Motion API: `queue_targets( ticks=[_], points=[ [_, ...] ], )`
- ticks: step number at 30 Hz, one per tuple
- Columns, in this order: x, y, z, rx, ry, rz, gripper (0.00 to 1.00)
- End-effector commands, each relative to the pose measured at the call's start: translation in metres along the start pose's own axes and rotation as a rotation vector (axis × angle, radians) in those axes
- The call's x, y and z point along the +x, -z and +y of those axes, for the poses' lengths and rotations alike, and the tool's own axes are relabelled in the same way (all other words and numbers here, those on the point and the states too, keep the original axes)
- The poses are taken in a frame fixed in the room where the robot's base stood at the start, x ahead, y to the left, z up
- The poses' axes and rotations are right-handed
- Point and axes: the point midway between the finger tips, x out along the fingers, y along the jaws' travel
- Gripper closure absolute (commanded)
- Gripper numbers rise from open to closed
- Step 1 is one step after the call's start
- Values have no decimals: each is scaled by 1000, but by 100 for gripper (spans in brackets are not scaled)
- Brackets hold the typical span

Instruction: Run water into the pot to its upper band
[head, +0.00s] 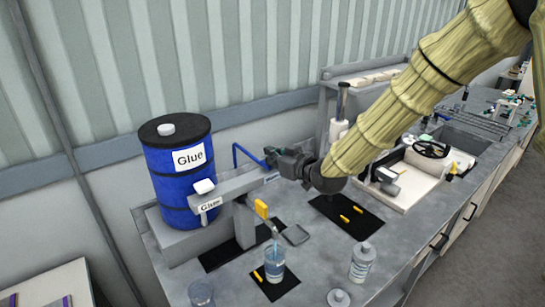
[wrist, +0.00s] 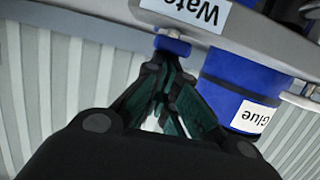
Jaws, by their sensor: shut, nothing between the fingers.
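A clear pot (head: 274,262) with bluish content stands upright on a small black mat at the front of the bench. A thin pale line, stream or spout, runs down to it; I cannot tell which. Its bands are too small to read. A blue lever (head: 240,153) rises behind the grey rail. My gripper (head: 270,152) is shut and empty, just right of that lever. In the wrist view, its fingertips (wrist: 164,68) are together by a blue round end (wrist: 172,45), under the upside-down Water label (wrist: 200,12). Contact is unclear.
A blue Glue drum (head: 180,170) stands at the left behind the Glue-labelled rail end (head: 208,203). A yellow handle (head: 262,208) sits above the pot. A second clear vessel (head: 201,293) and a white bottle (head: 362,261) stand at the front. A dark mat (head: 345,216) holds yellow pieces.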

Motion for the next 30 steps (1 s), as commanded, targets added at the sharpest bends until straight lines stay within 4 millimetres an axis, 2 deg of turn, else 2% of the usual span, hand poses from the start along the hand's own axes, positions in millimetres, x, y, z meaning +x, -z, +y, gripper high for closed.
queue_targets(
  ticks=[1,24,30],
  points=[
    [0,-4,0,2,1,-7,100],
    [0,-4,0,2,1,-7,100],
    [-3,8,-1,1,1,-5,100]
  ],
)
